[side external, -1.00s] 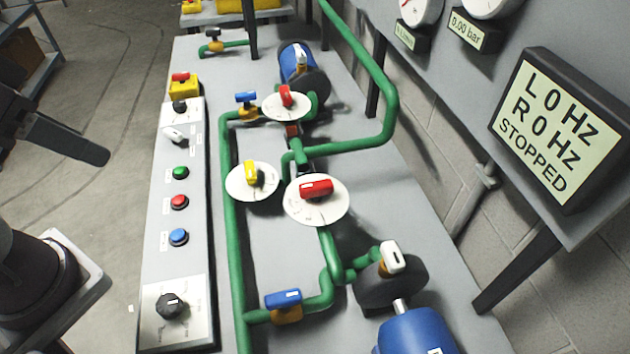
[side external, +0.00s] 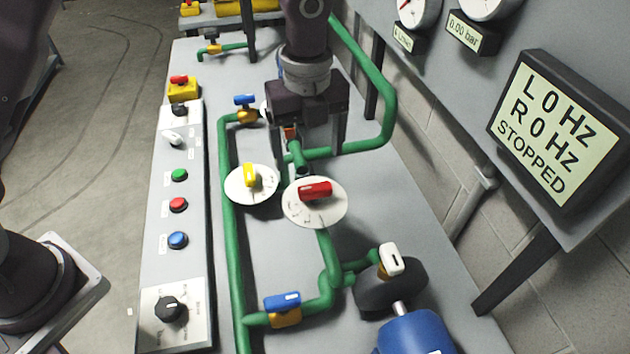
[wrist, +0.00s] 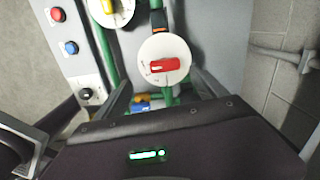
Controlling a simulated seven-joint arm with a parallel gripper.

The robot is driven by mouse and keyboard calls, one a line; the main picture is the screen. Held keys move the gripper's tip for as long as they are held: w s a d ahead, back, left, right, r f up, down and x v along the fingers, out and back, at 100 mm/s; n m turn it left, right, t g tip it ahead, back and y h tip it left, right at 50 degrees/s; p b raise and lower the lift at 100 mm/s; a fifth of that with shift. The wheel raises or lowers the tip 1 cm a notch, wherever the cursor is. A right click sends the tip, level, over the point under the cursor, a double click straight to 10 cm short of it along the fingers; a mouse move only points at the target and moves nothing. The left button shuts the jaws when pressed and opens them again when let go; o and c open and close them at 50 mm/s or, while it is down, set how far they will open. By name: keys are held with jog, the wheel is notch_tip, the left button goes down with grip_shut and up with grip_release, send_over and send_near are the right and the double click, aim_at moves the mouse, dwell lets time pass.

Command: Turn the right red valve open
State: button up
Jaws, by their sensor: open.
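The nearer red valve (side external: 315,190) has a red bar handle on a white round dial, lying roughly crosswise in the side view. It also shows in the wrist view, with its red handle (wrist: 163,66) ahead of my fingers. My gripper (side external: 309,154) is open and empty, pointing down just beyond this valve in the side view, apart from its handle. In the wrist view my fingers (wrist: 163,94) are spread. The farther red valve is hidden behind my gripper; only a sliver of its dial shows. I cannot tell the exact height of my fingertips.
A yellow valve (side external: 250,176) stands close left of the nearer red one. Blue valves (side external: 283,301) and (side external: 246,101) sit on green pipes (side external: 232,245). A white-handled valve (side external: 391,259) and a blue motor (side external: 418,333) are nearby. The display (side external: 553,130) reads STOPPED.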

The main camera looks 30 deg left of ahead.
aim_at(315, 187)
jog(key=shift+m, duration=0.5)
jog(key=f, duration=0.6)
jog(key=d+f, duration=0.1)
jog(key=f, duration=0.1)
jog(key=shift+w+f, duration=0.3)
jog(key=shift+f, duration=0.1)
jog(key=c, duration=1.4)
jog(key=shift+o, duration=0.2)
jog(key=shift+n, duration=0.3)
jog(key=n, duration=0.3)
jog(key=shift+n, duration=0.3)
jog(key=n, duration=0.4)
jog(key=shift+n, duration=0.3)
jog(key=n, duration=0.4)
jog(key=shift+r, duration=0.1)
jog(key=n, duration=0.5)
